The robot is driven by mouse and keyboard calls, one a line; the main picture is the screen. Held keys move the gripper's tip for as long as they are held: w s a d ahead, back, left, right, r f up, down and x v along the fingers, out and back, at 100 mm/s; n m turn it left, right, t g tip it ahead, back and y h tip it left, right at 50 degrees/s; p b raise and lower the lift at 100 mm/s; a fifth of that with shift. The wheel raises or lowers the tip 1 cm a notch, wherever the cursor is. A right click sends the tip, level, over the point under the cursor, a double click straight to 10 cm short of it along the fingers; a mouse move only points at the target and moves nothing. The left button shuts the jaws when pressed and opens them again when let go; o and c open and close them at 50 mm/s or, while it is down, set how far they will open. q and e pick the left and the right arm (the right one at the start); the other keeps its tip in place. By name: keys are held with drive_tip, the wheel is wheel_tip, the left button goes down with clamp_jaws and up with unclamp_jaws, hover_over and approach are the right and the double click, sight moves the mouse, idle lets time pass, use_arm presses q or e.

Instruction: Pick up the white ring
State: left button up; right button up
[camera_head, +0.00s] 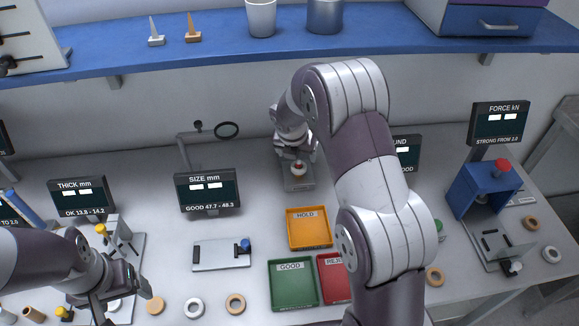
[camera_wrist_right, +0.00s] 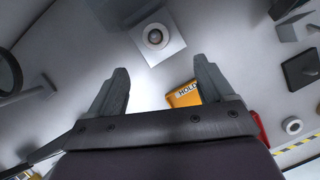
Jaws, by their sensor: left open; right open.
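A pale round piece (camera_head: 298,168) with a dark reddish middle sits on a grey plate (camera_head: 299,184) at the back. It looks ring-like in the right wrist view (camera_wrist_right: 155,37), beyond and between the fingertips. My right gripper (camera_wrist_right: 160,84) is open and empty there, close above that plate. A white ring (camera_head: 194,308) lies at the front of the table, and another white ring (camera_head: 551,254) lies at the far right. My left gripper (camera_head: 123,298) is open at the front left, near a pale ring (camera_head: 113,305) partly hidden by it.
Orange HOLD (camera_head: 309,246), green GOOD (camera_head: 292,306) and red (camera_head: 333,286) trays stand in the middle, the red one partly behind my right arm. Tan rings (camera_head: 235,303) lie in front. A blue press (camera_head: 481,188) stands right; a blue shelf (camera_head: 220,53) crosses the back.

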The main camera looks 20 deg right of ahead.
sight(298, 164)
drive_tip(key=x, duration=0.7)
drive_tip(key=p+x, duration=0.1)
drive_tip(key=x, duration=0.3)
drive_tip(key=shift+w+a, duration=0.2)
drive_tip(key=shift+w, duration=0.2)
drive_tip(key=shift+s, duration=0.1)
drive_tip(key=c, duration=1.1)
